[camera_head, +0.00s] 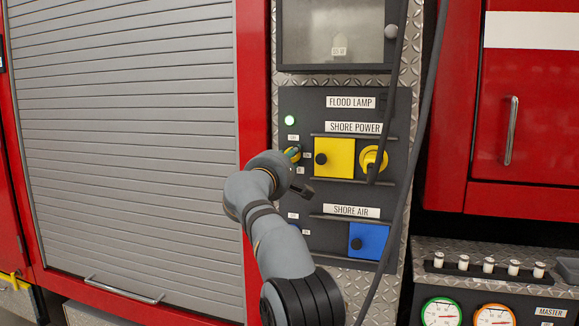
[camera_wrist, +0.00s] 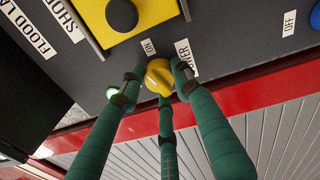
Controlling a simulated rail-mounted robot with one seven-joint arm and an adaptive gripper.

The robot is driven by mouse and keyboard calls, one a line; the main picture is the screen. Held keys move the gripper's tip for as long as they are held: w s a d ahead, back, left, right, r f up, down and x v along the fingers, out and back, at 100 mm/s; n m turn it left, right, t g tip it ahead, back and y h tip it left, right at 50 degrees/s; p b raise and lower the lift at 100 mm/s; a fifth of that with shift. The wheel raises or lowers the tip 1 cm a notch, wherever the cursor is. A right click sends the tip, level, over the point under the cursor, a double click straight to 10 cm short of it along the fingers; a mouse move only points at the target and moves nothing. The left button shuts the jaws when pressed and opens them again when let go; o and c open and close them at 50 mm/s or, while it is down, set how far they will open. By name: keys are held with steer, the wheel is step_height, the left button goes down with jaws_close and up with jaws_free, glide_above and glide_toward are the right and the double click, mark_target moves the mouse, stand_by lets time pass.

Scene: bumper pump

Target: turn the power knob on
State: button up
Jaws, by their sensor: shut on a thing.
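In the head view my gripper (camera_head: 293,154) is at the panel's left edge and mostly covers the knob. A round green light (camera_head: 289,120) glows above it. A green glow (camera_wrist: 113,92) also shows beside a finger in the wrist view.
A blue cover (camera_head: 368,241) sits lower. A grey roller shutter (camera_head: 135,130) fills the left.

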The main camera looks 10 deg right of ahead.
steer(key=m, duration=0.1)
steer(key=m+b, duration=0.1)
steer(key=m, duration=0.2)
steer(key=shift+w+a+f, duration=0.1)
steer(key=shift+a+f, duration=0.1)
steer(key=shift+a, duration=0.05)
steer(key=shift+o, duration=0.5)
steer(key=shift+w+m+h+b, duration=0.1)
steer(key=shift+m+h+b, duration=0.3)
steer(key=shift+m, duration=1.2)
steer(key=shift+f, duration=0.1)
steer(key=o, duration=0.9)
steer(key=shift+o, duration=0.6)
steer(key=shift+d+r, duration=0.1)
steer(key=shift+r, duration=0.15)
steer(key=r+v, duration=0.1)
steer(key=v, duration=1.1)
steer(key=shift+f, duration=0.4)
